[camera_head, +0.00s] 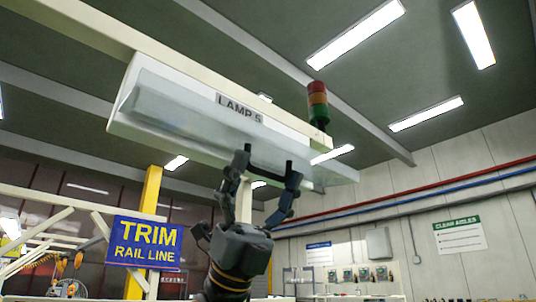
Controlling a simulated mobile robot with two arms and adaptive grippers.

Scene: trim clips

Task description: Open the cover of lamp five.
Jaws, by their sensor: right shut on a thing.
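The lamp five housing (285,134) is a long white fixture overhead, with a "LAMP 5" label (239,107) on its face. Its cover (190,113) is a pale, translucent long panel along the front and underside. My right gripper (267,168) reaches up from below, its two dark fingers at the cover's lower edge, right of the middle. It is shut on the cover at a dark bar between the fingers, which they partly hide. My left gripper is not in view.
A stack light (318,105) in red, orange and green stands at the housing's right end. A cream beam (90,22) runs to the housing at upper left. A blue "TRIM RAIL LINE" sign (146,243) hangs lower left by a yellow post (151,190). Space right of my gripper looks free.

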